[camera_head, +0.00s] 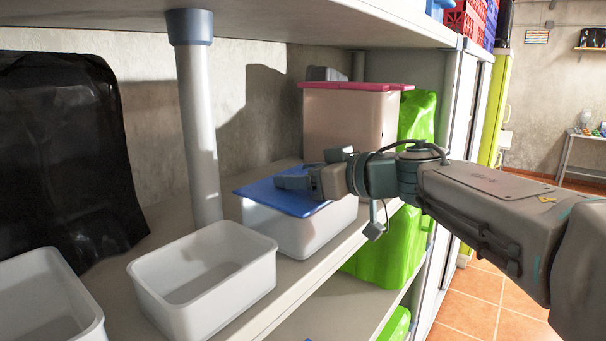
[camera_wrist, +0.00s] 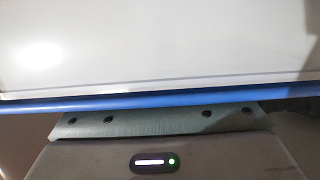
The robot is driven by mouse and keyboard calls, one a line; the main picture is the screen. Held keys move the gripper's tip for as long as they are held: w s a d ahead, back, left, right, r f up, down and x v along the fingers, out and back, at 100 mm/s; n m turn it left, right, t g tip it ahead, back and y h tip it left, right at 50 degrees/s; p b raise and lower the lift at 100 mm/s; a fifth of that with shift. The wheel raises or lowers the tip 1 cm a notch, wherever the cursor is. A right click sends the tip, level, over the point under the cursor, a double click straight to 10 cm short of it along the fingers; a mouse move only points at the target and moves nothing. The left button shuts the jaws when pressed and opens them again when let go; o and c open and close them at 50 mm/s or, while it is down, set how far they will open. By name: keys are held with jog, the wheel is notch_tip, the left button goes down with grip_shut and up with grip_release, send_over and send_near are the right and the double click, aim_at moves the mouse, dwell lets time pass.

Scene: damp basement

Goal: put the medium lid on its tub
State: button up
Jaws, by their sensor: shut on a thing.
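A blue lid (camera_head: 268,195) lies over the top of a white tub (camera_head: 305,235) in the middle of the shelf. It looks nearly flat, but I cannot tell whether it is fully seated, as my gripper covers its far right part. My gripper (camera_head: 290,180) is shut on the blue lid, at its top and right side. In the wrist view the lid shows as a thin blue strip (camera_wrist: 110,104) along my gripper's pad (camera_wrist: 160,124), with the tub's white wall (camera_wrist: 160,45) beyond it.
A larger tub (camera_head: 345,125) with a pink lid (camera_head: 355,86) stands just behind. An open white tub (camera_head: 205,280) stands in front, with another (camera_head: 45,300) at the lower left. A shelf post (camera_head: 200,140) and a black bag (camera_head: 65,160) are on the left. The upper shelf (camera_head: 290,18) hangs overhead.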

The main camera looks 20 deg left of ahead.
jog(key=shift+f+p, duration=0.2)
jog(key=shift+p, duration=0.1)
jog(key=o, duration=1.1)
